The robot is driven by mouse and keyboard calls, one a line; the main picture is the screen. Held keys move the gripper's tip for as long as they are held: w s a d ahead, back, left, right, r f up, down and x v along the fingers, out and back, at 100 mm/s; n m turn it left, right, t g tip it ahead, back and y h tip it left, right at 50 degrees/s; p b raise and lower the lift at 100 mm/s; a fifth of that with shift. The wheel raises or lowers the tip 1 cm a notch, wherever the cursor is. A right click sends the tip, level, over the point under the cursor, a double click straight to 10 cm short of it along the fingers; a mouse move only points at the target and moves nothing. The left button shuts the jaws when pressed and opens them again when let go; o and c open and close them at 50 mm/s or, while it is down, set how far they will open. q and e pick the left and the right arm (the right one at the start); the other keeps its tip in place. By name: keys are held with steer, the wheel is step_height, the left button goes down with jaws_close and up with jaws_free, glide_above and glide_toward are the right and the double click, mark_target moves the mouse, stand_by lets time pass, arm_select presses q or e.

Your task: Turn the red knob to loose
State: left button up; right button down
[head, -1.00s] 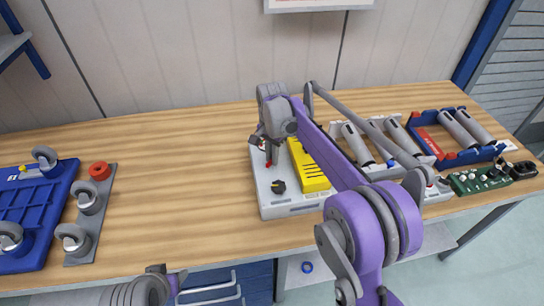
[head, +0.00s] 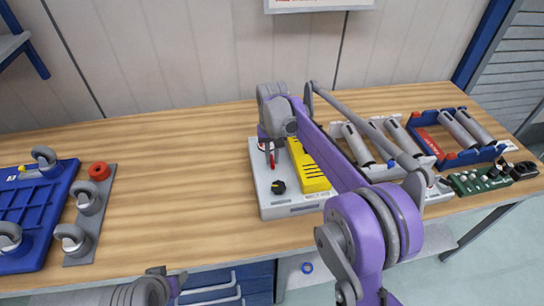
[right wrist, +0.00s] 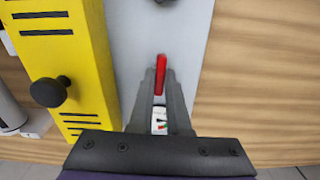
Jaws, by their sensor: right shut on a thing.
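The red knob (right wrist: 160,75) is a narrow bar on a light grey panel (right wrist: 205,30). In the right wrist view it stands between the fingertips of my right gripper (right wrist: 160,82), which is shut on it. In the head view, part of the red knob (head: 271,157) shows below my right gripper (head: 268,148), near the left side of the grey panel. A white label (right wrist: 159,121) with small red and green marks shows between the fingers; its text is too small to read.
A yellow block (head: 310,170) stands beside the red knob, with a black knob (head: 278,187) in front. Grey cylinders (head: 358,143) and a green board (head: 482,179) lie to the right. A blue tray (head: 35,205) with casters is at the left. The table between is clear.

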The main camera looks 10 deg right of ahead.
mark_target(272, 160)
steer(key=shift+n, duration=0.5)
steer(key=c, duration=0.9)
jaws_free()
step_height(272, 160, up, 11)
steer(key=shift+f+p, duration=0.1)
steer(key=shift+p, duration=0.3)
